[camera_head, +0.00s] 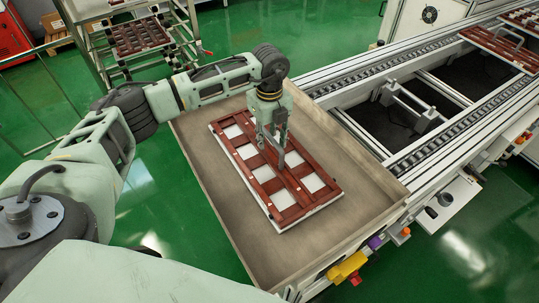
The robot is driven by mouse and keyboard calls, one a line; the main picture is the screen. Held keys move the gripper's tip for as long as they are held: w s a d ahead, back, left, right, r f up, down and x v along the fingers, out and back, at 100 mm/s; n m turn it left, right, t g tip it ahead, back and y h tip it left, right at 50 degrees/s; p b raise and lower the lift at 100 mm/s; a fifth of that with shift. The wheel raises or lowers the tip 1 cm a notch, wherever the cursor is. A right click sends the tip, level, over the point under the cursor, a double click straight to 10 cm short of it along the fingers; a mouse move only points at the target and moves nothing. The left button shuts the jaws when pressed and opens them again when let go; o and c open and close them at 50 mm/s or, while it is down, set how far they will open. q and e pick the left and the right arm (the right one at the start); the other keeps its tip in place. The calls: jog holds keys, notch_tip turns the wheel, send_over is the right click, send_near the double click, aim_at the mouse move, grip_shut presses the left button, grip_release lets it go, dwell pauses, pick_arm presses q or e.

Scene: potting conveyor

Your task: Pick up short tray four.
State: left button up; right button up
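A dark red tray (279,200) with pale square cells in two rows lies flat on a lipped grey-brown worktable (185,146) in the middle of the view. No label shows on it, so I cannot tell its number. My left gripper (280,160) points down over the middle of this tray, with its fingers close to the tray's centre. The fingers overlap in this view, so I cannot tell whether they are open or shut, or whether they touch the tray. My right gripper is not in view.
A roller conveyor (372,75) runs from the table's right side to the upper right. Another red tray with a handle (497,48) lies on it. A rack (97,72) with a red tray (139,36) stands at upper left. The table is bare around the near tray.

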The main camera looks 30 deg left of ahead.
pick_arm(q)
jog(key=shift+f, duration=0.2)
jog(key=shift+c, duration=0.6)
grip_shut()
jog(key=shift+w+r, duration=0.1)
dwell(0.6)
